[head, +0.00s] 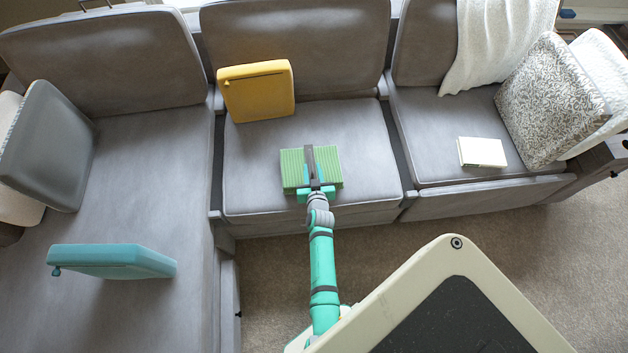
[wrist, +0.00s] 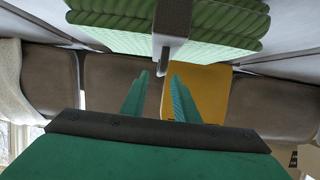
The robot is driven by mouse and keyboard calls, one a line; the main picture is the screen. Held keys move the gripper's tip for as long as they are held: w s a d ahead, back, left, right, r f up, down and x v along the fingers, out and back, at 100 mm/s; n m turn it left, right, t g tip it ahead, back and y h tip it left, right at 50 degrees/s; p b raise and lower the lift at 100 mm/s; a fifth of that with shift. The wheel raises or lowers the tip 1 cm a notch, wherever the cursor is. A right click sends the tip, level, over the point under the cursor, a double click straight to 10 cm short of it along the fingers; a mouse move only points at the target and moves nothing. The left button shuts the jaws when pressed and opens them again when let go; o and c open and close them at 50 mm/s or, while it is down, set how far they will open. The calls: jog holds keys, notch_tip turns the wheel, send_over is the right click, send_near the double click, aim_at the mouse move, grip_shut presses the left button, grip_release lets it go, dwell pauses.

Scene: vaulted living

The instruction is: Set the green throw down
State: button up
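The green throw (head: 291,170) is a folded, ribbed block on the front part of the middle sofa seat (head: 370,155). It looks to be lying flat on the seat. A dark grey strap (head: 310,160) runs across its middle. In the wrist view, the throw (wrist: 110,40) fills the top and the strap (wrist: 173,30) has a narrow tab pointing between my fingers. My gripper (wrist: 159,85) is at the throw's strap, with its teal fingers apart on either side of the tab and gaps showing. In the head view, my gripper (head: 316,192) is over the throw's near edge.
A yellow cushion (head: 257,92) leans on the backrest behind the throw. A teal cushion (head: 110,260) and a grey cushion (head: 48,145) are on the left section. A white book (head: 482,152) and a patterned cushion (head: 550,100) are on the right seat. The seat around the throw is clear.

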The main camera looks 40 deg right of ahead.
jog(key=v, duration=0.6)
jog(key=shift+s+a, duration=0.2)
jog(key=shift+s, duration=0.05)
jog(key=shift+r, duration=0.1)
jog(key=s+a+r+n+t+y, duration=0.15)
jog(key=s+a+r, duration=0.25)
jog(key=s+a, duration=0.45)
jog(key=s+a+r+n+t+y, duration=0.15)
jog(key=s+a+r, duration=0.35)
jog(key=a, duration=0.7)
jog(key=s+a+r+n+y, duration=0.1)
jog(key=s+a+r+y, duration=0.1)
jog(key=s+a+r, duration=0.3)
jog(key=s+a+r+n+t+y, duration=0.1)
jog(key=s+a+r+n+y, duration=0.1)
jog(key=s+a+r, duration=0.3)
jog(key=s+r, duration=0.3)
jog(key=r, duration=0.4)
jog(key=shift+r, duration=0.35)
jog(key=shift+s, duration=0.15)
